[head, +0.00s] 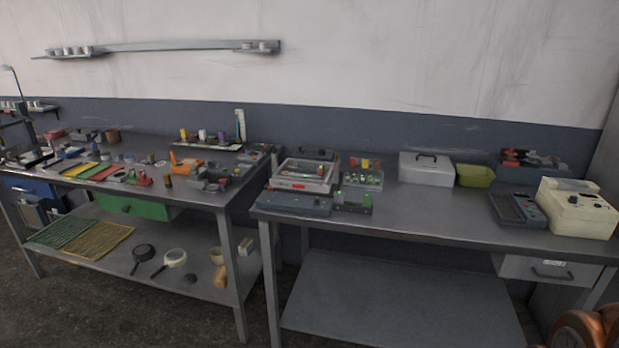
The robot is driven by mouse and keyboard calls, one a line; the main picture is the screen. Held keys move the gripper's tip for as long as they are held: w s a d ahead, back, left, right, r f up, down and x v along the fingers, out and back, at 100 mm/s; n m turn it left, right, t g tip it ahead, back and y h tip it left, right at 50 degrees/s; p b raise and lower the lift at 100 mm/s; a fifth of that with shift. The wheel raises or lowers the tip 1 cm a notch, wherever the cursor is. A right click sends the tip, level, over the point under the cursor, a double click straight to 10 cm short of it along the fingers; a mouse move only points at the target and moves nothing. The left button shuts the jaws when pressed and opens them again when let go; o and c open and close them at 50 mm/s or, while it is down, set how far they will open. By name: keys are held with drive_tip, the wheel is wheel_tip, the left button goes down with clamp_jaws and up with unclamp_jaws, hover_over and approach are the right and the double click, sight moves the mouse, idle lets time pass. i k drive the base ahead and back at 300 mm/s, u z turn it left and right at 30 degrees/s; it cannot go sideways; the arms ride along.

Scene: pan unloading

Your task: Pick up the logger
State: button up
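No object here can be told for certain as the logger. A dark grey device with a keypad-like face (517,208) lies on the right bench, beside a larger beige instrument box (577,207). A flat dark unit (294,203) lies at the left front of the same bench, in front of a clear-lidded case (303,175). Any of these may be the logger, and small labels are unreadable. My gripper is not in view.
The right bench (430,213) is bare in its middle front. A grey box with a handle (426,168) and a yellow-green bin (475,175) stand at its back. The left bench (205,196) is crowded with tools. The right bench's lower shelf (400,305) is empty.

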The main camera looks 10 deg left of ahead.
sight(311, 174)
drive_tip(key=u, duration=0.4)
drive_tip(key=i, duration=0.6)
drive_tip(key=u, duration=1.1)
drive_tip(key=i, duration=2.15)
drive_tip(key=z, duration=0.25)
